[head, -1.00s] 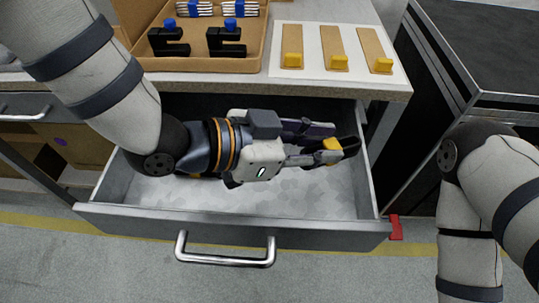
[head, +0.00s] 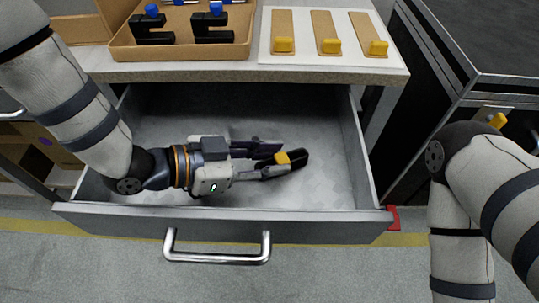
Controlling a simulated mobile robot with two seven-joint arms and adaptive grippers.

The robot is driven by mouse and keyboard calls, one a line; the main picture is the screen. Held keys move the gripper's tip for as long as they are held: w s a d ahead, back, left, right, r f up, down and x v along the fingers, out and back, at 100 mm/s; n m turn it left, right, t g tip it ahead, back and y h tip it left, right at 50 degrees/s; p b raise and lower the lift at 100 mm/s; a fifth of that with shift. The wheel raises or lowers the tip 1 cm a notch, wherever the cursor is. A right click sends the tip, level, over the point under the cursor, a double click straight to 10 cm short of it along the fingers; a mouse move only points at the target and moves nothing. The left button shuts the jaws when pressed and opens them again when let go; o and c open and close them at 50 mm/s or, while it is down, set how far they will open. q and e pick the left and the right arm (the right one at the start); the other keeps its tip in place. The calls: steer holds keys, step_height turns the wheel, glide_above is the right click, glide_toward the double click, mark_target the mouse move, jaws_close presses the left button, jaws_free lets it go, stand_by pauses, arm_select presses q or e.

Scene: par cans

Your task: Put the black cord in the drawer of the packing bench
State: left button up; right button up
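My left gripper (head: 284,158) is down inside the open drawer (head: 160,216) of the packing bench (head: 240,73). Its fingers point right and are closed around the black cord (head: 299,159), a bundle with a small yellow band. The cord's looped end sticks out beyond the fingertips. The part between the fingers is partly hidden. I cannot tell whether the cord touches the drawer floor. The drawer looks otherwise empty. My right arm is at the right edge, but its gripper is not visible.
A tan tray (head: 180,50) with black clamps and a white board (head: 390,70) with yellow hooks on tan strips lie on the bench top. A black case (head: 470,45) stands at the right. A small yellow item (head: 497,120) shows behind my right arm.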

arm_select(q)
steer(key=shift+o, duration=1)
steer(key=shift+r, duration=0.1)
steer(key=shift+a+r, duration=0.25)
steer(key=p+v, duration=0.1)
steer(key=v, duration=0.6)
steer(key=shift+s+f, duration=0.1)
